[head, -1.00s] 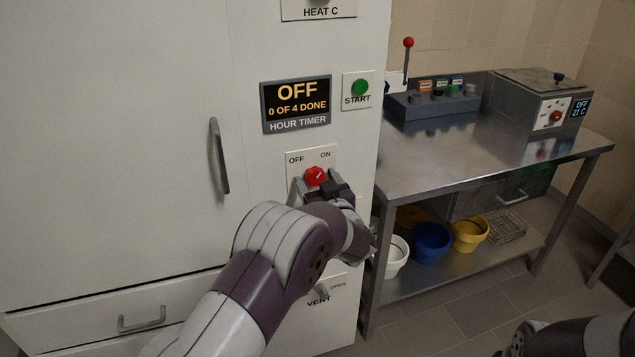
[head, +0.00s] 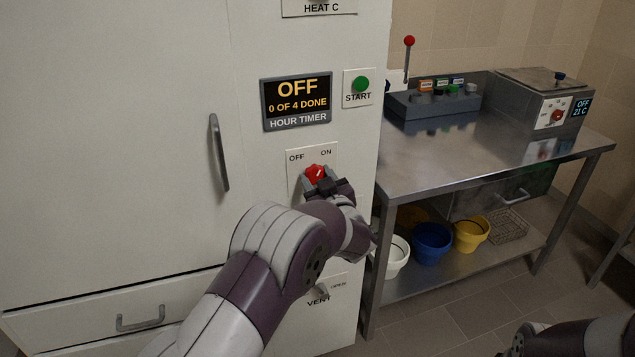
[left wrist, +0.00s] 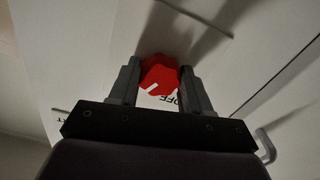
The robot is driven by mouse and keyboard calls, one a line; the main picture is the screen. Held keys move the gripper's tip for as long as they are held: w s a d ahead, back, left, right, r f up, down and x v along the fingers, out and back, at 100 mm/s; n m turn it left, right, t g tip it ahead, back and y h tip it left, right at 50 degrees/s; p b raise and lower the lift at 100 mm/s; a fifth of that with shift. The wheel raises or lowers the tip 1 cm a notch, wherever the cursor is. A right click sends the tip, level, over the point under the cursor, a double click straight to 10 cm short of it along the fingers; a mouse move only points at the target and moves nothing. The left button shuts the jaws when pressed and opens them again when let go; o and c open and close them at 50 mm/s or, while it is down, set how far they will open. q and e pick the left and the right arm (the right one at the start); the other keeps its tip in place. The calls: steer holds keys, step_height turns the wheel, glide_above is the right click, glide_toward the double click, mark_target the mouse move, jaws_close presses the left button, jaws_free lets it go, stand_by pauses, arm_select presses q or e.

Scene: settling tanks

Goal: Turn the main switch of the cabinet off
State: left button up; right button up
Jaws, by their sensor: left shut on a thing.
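The cabinet (head: 110,120) fills the left of the head view. Its main switch is a red knob (head: 316,172) with a white mark, on a plate (head: 297,167) lettered OFF at left and ON at right. The white mark points up and to the right, toward ON. My left gripper (head: 319,179) is at the knob, with its fingers shut on either side of it. The left wrist view shows the red knob (left wrist: 159,74) between the two fingers. My right gripper is not in view; only a part of that arm shows at the bottom right.
An hour timer display (head: 297,101) reads OFF, 0 OF 4 DONE. A green START button (head: 360,84) is beside it. A VENT lever (head: 322,291) is below the switch. A steel table (head: 450,165) stands at the right, with buckets (head: 432,243) on its lower shelf.

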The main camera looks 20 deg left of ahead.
arm_select(q)
steer(key=shift+d+n+b, duration=0.1)
steer(key=shift+n+b, duration=4.75)
steer(key=shift+n, duration=1.25)
steer(key=o, duration=1.1)
steer(key=shift+r, duration=0.1)
steer(key=shift+c, duration=0.2)
steer(key=p+v, duration=0.1)
steer(key=v, duration=1.1)
steer(key=shift+s+d, duration=0.2)
